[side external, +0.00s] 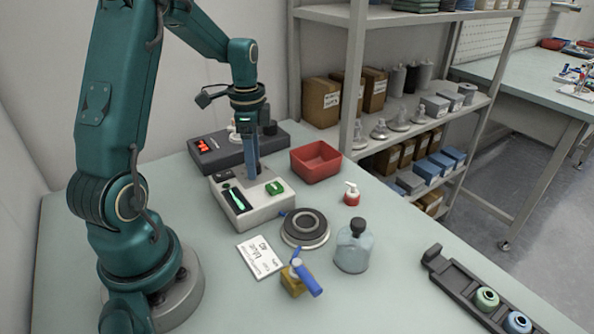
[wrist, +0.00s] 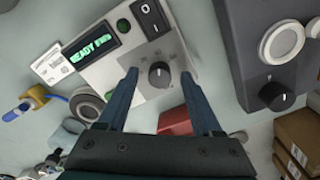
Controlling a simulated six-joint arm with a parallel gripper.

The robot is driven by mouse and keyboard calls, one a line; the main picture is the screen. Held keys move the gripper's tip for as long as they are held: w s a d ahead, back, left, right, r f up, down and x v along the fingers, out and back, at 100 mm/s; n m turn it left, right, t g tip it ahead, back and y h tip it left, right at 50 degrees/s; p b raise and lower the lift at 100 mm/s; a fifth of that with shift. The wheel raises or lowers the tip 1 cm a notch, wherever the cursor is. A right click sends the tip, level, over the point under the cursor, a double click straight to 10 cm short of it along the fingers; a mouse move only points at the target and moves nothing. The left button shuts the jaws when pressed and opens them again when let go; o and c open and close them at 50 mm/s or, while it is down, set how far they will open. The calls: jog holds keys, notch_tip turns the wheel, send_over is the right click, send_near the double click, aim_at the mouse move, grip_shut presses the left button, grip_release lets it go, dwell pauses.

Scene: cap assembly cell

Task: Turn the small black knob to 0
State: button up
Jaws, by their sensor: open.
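The small black knob (wrist: 160,75) is on the light grey control box (wrist: 98,77), with small marks around it. Its white pointer line points roughly toward the top of the wrist view; I cannot read the marks. My gripper (wrist: 159,80) is open, with one finger on each side of the knob and a gap to both. In the side view my gripper (side external: 252,167) points down over the back of the control box (side external: 251,214), and the knob is hidden there. The box has a lit green display (wrist: 90,47) and a black rocker switch (wrist: 152,20).
A dark box (side external: 221,158) with a red display stands behind; its own black knob (wrist: 277,97) shows in the wrist view. A red bin (side external: 316,161), round dark-topped base (side external: 305,228), bottle (side external: 353,252), blue-handled valve (side external: 298,277) and white card (side external: 259,257) surround the control box.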

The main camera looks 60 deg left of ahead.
grip_shut()
jog(key=shift+n, duration=0.3)
jog(key=n, duration=0.3)
jog(key=shift+n, duration=0.4)
jog(key=n, duration=0.4)
jog(key=shift+n, duration=0.3)
jog(key=n, duration=0.4)
jog(key=shift+n, duration=2.2)
